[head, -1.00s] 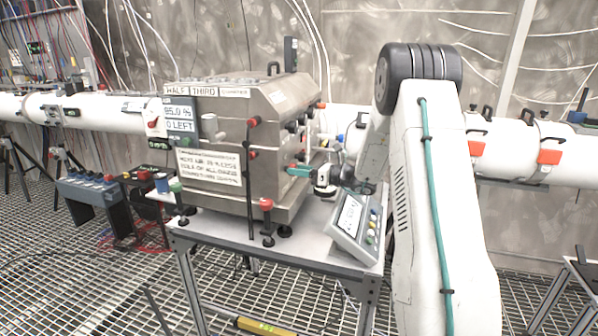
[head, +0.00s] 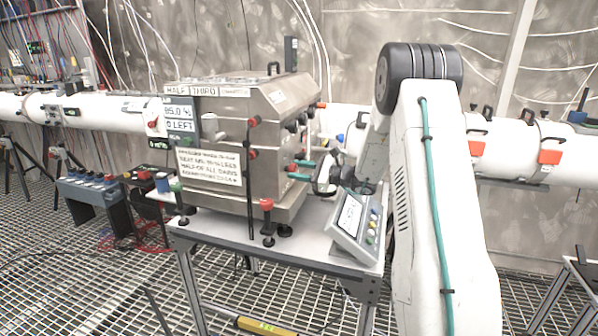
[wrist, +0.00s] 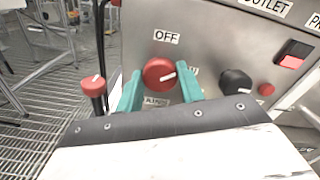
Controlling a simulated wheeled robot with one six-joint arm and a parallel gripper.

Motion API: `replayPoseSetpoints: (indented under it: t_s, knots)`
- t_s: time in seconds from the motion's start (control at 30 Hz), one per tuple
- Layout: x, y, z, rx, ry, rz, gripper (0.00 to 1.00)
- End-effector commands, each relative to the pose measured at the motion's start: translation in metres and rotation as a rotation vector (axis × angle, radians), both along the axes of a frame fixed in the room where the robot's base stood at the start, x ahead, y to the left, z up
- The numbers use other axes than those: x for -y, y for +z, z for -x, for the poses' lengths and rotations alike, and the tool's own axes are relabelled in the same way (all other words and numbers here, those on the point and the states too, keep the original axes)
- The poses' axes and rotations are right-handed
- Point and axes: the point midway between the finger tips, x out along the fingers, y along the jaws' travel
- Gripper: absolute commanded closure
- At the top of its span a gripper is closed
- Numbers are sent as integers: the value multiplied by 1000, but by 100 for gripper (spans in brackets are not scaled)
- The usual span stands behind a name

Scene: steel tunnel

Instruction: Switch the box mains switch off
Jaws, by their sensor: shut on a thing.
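The steel box (head: 215,140) stands on a table in the head view. In the wrist view its side panel shows a red round knob (wrist: 159,74) under an OFF label (wrist: 166,37), with a partly hidden label below it. The knob's white mark points to the right, not up at OFF. My gripper (wrist: 161,90) has its two teal fingers on either side of the red knob, shut on it. In the head view my gripper (head: 300,169) is at the right side of the box, and the knob is hard to make out there.
A black knob (wrist: 235,81) and a lit red rocker switch (wrist: 292,55) are to the right on the panel. A red-topped post (wrist: 93,84) stands to the left. A grey console (head: 352,222) stands on the table below my arm.

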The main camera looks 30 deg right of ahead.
Motion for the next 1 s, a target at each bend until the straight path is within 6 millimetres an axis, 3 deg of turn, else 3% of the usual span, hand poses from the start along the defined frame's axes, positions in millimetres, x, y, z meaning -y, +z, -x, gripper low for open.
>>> replayPoseSetpoints:
  t_s: [1.0]
  knots:
    - [-2, -2, 1, 531, 3, 679, 85]
